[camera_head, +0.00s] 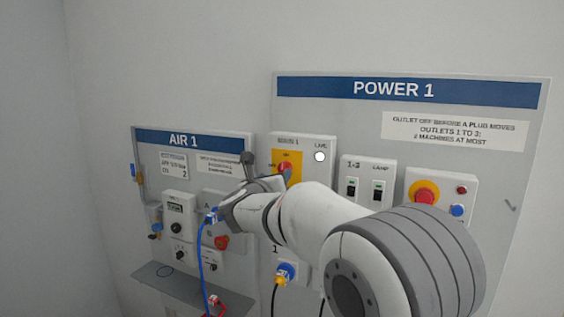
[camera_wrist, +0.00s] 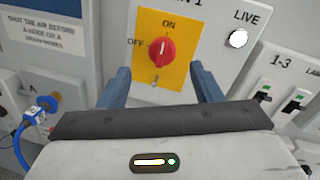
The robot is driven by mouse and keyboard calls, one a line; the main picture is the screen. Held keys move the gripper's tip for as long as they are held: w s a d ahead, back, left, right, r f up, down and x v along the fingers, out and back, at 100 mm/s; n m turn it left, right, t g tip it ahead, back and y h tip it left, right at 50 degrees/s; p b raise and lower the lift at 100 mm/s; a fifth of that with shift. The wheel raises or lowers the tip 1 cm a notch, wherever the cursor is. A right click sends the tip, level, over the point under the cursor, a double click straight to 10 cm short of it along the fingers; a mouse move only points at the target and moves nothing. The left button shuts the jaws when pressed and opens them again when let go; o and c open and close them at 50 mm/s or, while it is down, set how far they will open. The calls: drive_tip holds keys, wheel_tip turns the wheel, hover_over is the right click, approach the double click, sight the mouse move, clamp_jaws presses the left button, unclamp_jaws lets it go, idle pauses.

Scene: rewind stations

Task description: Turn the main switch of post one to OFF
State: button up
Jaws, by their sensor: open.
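The main switch of post one is a red rotary knob (camera_wrist: 161,52) on a yellow plate (camera_wrist: 150,20), with ON printed above it and OFF to its left. Its pale mark points up, toward ON. In the head view the knob (camera_head: 285,169) is partly hidden by my arm. My gripper (camera_wrist: 162,80) is open and empty; its two blue fingers stand apart, below and either side of the knob, without visible contact. It also shows in the head view (camera_head: 262,178) close to the switch box (camera_head: 309,142).
A white LIVE lamp (camera_wrist: 238,38) sits right of the switch. Rocker switches (camera_head: 351,188) and a red emergency button (camera_head: 424,192) are further right on the POWER 1 panel (camera_head: 330,115). The AIR 1 panel (camera_head: 208,149) with a blue hose (camera_head: 201,250) is left.

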sight(282, 169)
drive_tip(key=w+m+h+p, duration=0.1)
drive_tip(key=w, duration=0.1)
drive_tip(key=w+d+m+h+p, duration=0.1)
drive_tip(key=w+m, duration=0.1)
drive_tip(key=w, duration=0.1)
drive_tip(key=w+m+p, duration=0.1)
drive_tip(key=w+m, duration=0.1)
drive_tip(key=shift+w+d+f+g+h+p, duration=0.1)
drive_tip(key=shift+w+d+g+h+p, duration=0.05)
drive_tip(key=shift+d+g+h+p, duration=0.2)
drive_tip(key=shift+a, duration=0.1)
drive_tip(key=shift+c, duration=0.3)
drive_tip(key=c, duration=0.9)
